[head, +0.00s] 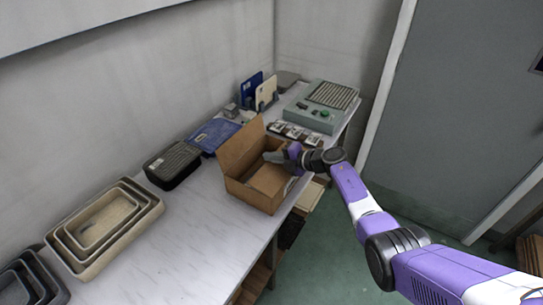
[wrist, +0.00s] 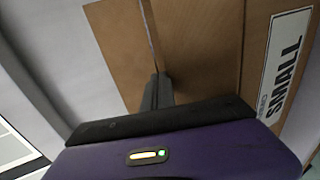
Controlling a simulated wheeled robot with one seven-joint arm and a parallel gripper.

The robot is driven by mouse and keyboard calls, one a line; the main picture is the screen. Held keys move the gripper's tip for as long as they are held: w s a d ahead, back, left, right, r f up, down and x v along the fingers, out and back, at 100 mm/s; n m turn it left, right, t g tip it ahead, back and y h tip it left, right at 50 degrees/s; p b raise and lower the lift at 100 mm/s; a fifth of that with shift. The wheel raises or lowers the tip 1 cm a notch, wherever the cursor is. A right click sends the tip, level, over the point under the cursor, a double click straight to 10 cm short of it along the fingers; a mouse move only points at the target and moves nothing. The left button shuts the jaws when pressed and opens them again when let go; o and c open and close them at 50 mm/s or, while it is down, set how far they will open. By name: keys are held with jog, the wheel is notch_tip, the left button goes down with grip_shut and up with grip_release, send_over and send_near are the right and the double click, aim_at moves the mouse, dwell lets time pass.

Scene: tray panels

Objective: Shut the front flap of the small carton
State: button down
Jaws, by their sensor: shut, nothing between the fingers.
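The small carton (head: 254,196) is a brown cardboard box on the pale bench top, with one flap (head: 239,147) standing up at its back left. Part of its inside shows in the head view. My gripper (head: 270,157) is at the carton's opening, over its right side, with its fingers shut and empty. In the wrist view the shut fingers (wrist: 158,90) lie against or just in front of brown cardboard (wrist: 205,45), and I cannot tell whether they touch. A white label reading SMALL (wrist: 284,62) shows at the right there.
Nested beige trays (head: 72,252) and a black case (head: 172,164) lie to the left along the wall. A blue tray (head: 214,135) lies behind the carton. A grey-green device (head: 318,108) stands beyond it. Bench top in front of the trays is clear.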

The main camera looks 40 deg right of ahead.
jog(key=shift+r, duration=0.1)
dwell(0.5)
jog(key=shift+r+p, duration=0.7)
jog(key=shift+p, duration=0.25)
jog(key=shift+r, duration=0.1)
